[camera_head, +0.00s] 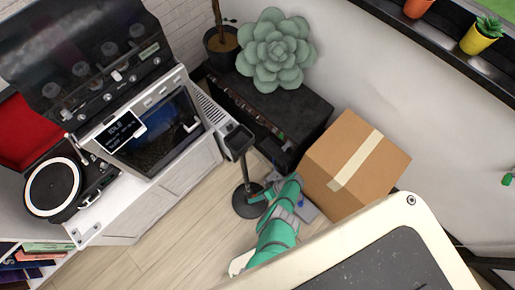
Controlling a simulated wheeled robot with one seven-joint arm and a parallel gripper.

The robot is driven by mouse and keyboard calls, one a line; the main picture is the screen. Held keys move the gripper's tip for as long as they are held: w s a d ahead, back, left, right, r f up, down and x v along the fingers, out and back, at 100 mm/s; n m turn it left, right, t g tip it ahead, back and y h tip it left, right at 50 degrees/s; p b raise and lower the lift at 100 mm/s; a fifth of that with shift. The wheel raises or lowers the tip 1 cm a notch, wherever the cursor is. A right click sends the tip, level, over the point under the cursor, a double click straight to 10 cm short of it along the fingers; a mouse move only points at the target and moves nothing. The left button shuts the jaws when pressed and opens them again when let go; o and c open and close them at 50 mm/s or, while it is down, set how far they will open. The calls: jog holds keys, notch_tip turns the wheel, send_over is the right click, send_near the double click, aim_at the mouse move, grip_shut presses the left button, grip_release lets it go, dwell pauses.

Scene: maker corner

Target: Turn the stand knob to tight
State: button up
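A black stand (245,175) rises from a round base on the wood floor. It carries a dark, open-topped box-like head (238,138) beside the white cabinet. I cannot make out the stand's knob or its setting at this size. My teal and grey arm reaches up from the lower middle and bends left toward the stand. The arm's end, where my gripper (257,197) is, lies beside the lower pole, over the base's right edge. Its fingers are too small to read, and I cannot tell whether it touches the stand.
A cardboard box (345,150) stands right of my arm, with a black case (290,115) behind it. The white cabinet (185,170) with a turntable (53,188) is at left. Open floor (170,245) lies left of my arm. A cream-framed dark panel covers the lower right.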

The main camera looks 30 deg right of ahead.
jog(key=shift+d, duration=0.1)
jog(key=v, duration=1)
jog(key=shift+r, duration=0.3)
jog(key=s+a+r+n+t+h, duration=0.1)
jog(key=s+a+r+t+h, duration=0.1)
jog(key=a+h, duration=0.35)
jog(key=x, duration=1)
jog(key=shift+f, duration=0.3)
jog(key=shift+c, duration=0.2)
jog(key=c, duration=1)
